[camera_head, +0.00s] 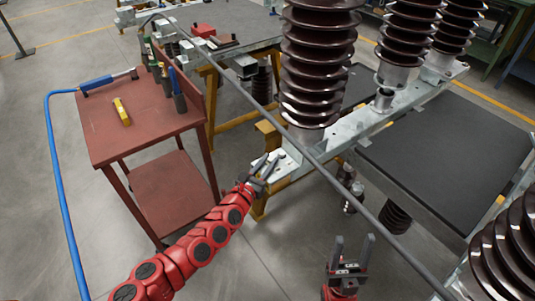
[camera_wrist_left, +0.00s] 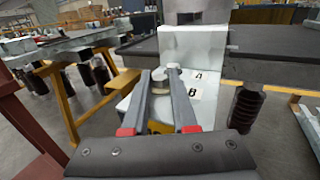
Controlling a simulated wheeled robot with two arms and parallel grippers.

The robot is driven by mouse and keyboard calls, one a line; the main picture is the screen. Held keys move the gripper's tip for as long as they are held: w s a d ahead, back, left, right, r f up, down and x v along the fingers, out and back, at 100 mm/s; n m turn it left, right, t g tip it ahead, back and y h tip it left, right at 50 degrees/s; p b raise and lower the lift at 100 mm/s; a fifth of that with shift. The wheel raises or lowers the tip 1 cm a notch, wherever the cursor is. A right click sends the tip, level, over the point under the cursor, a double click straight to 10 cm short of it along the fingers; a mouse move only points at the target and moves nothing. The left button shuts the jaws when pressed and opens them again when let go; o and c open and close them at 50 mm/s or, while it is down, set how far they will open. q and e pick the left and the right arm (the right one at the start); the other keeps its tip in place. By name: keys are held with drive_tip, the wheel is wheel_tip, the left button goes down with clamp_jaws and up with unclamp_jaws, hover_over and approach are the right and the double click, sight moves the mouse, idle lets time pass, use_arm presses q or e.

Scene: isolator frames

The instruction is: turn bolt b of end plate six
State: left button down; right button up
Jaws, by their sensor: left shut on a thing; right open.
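My left gripper (camera_head: 266,164) reaches the end plate (camera_head: 289,160) at the near end of a grey steel frame. In the left wrist view, its fingers (camera_wrist_left: 160,86) are shut on a round metal bolt head (camera_wrist_left: 160,84) standing on the plate. A second bolt head (camera_wrist_left: 173,68) shows just beyond it. Label A (camera_wrist_left: 198,76) and label B (camera_wrist_left: 192,92) lie right of the bolts; the gripped bolt is the nearer one, about level with B. The plate's number cannot be read. My right gripper (camera_head: 350,254) is open and empty, low in the head view.
Brown ribbed insulators (camera_head: 318,65) stand on the frame. A dark bar (camera_head: 330,176) crosses the head view diagonally. A red cart (camera_head: 100,145) with tools stands left, with a blue hose (camera_head: 57,190) beside it. A black-topped table (camera_head: 440,150) stands right.

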use_arm(q)
drive_tip(key=shift+s+d+r+n+t+y+p, duration=0.1)
drive_tip(key=shift+d+n+t+y+p, duration=0.2)
drive_tip(key=shift+n+y+p, duration=1.05)
drive_tip(key=shift+s+d+r+n+t+y+p, duration=0.1)
drive_tip(key=shift+t+y+p, duration=0.25)
drive_tip(key=shift+y+p, duration=1.1)
drive_tip(key=shift+d+n+t+y+p, duration=0.15)
drive_tip(key=shift+n+t+y+p, duration=0.45)
drive_tip(key=shift+p, duration=1.7)
drive_tip(key=shift+d+f+n+y, duration=0.1)
drive_tip(key=shift+f+n+y, duration=0.15)
drive_tip(key=shift+n+y, duration=0.85)
drive_tip(key=shift+n+g+y, duration=0.35)
drive_tip(key=shift+n+y, duration=0.7)
drive_tip(key=shift+y, duration=0.85)
drive_tip(key=shift+f+y, duration=0.1)
drive_tip(key=shift+y, duration=0.2)
drive_tip(key=c, duration=0.7)
unclamp_jaws()
drive_tip(key=shift+w, duration=0.1)
